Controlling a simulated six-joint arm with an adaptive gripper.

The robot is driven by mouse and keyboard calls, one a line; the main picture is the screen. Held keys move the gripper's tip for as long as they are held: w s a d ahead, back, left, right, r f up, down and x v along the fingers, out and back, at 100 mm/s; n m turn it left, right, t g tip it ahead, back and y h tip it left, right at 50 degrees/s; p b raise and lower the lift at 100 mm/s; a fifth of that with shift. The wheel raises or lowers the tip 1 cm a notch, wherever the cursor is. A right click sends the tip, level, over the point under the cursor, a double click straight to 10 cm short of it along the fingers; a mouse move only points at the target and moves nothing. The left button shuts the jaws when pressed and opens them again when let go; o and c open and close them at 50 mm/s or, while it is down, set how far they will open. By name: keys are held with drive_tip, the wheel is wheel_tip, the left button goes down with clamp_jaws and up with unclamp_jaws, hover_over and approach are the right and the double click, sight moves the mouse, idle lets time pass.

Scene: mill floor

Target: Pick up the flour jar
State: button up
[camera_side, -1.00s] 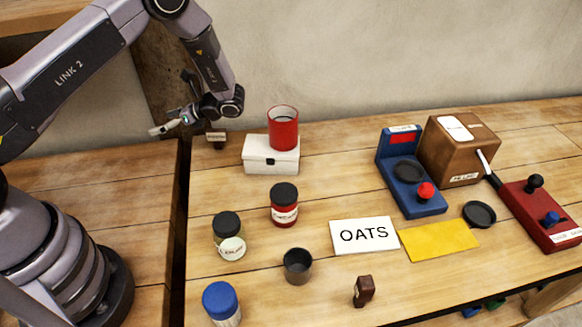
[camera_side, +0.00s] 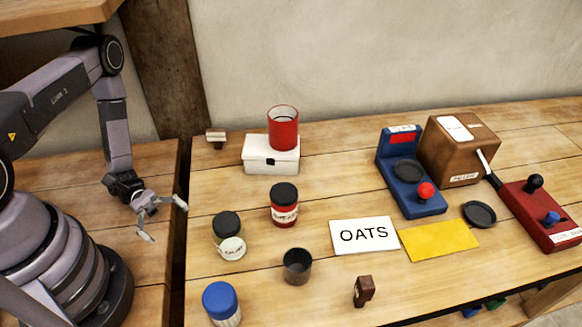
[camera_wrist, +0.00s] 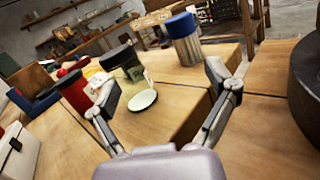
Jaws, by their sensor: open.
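In the wrist view, the clear jar (camera_wrist: 122,62) shows beyond and between my open fingers (camera_wrist: 157,90), with the red jar (camera_wrist: 74,92) left and the blue-lidded jar (camera_wrist: 184,40) right.
A dark cup (camera_side: 297,266) stands right of the clear jar. A white box (camera_side: 262,160) bears a red canister (camera_side: 283,128) at the back. A dark gap (camera_side: 184,190) splits the benches.

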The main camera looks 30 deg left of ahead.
drive_tip(key=w+n+t, duration=0.1)
drive_tip(key=w+f+n+t, duration=0.1)
drive_tip(key=n+t, duration=0.1)
drive_tip(key=w+n+t+y, duration=0.1)
drive_tip(key=shift+w+a+f+n+t, duration=0.1)
drive_tip(key=shift+w+f+n+t, duration=0.1)
drive_tip(key=shift+f+n+t, duration=0.2)
approach(243, 239)
drive_tip(key=d, duration=0.3)
drive_tip(key=shift+s+d+r, duration=0.1)
drive_tip(key=shift+d+r, duration=0.1)
drive_tip(key=shift+r, duration=0.05)
drive_tip(key=shift+w+d, duration=0.25)
drive_tip(key=shift+d, duration=0.65)
drive_tip(key=shift+w+d, duration=0.25)
drive_tip(key=shift+d, duration=0.7)
drive_tip(key=shift+w+d, duration=0.25)
drive_tip(key=shift+d, duration=0.65)
drive_tip(key=c, duration=1.2)
